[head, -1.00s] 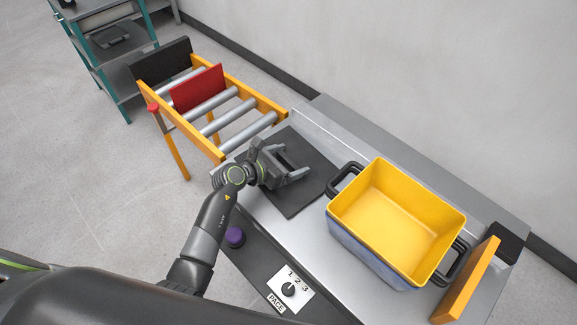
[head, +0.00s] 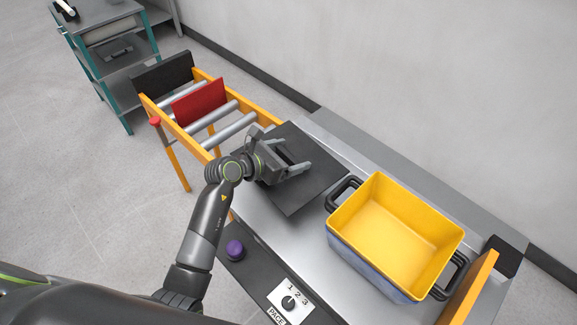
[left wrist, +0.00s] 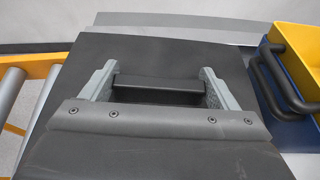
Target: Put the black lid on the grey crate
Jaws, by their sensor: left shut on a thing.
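The black lid (head: 315,175) is a flat dark plate with a raised bar handle (left wrist: 158,83). My left gripper (head: 291,163) is shut on that handle, with one grey finger at each end of the bar in the left wrist view. The lid appears held a little above the metal bench, left of the crate. The crate (head: 367,262) is open-topped, blue-grey outside and yellow inside, with black side handles. It stands on the bench and looks empty. Its edge and a handle also show in the left wrist view (left wrist: 297,100). My right gripper is not in view.
A roller conveyor (head: 235,129) with orange rails and a red plate (head: 199,98) lies behind the lid to the left. An orange board (head: 470,288) stands close to the crate's right side. A control panel with a dial (head: 288,302) and a purple button (head: 234,249) lines the front.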

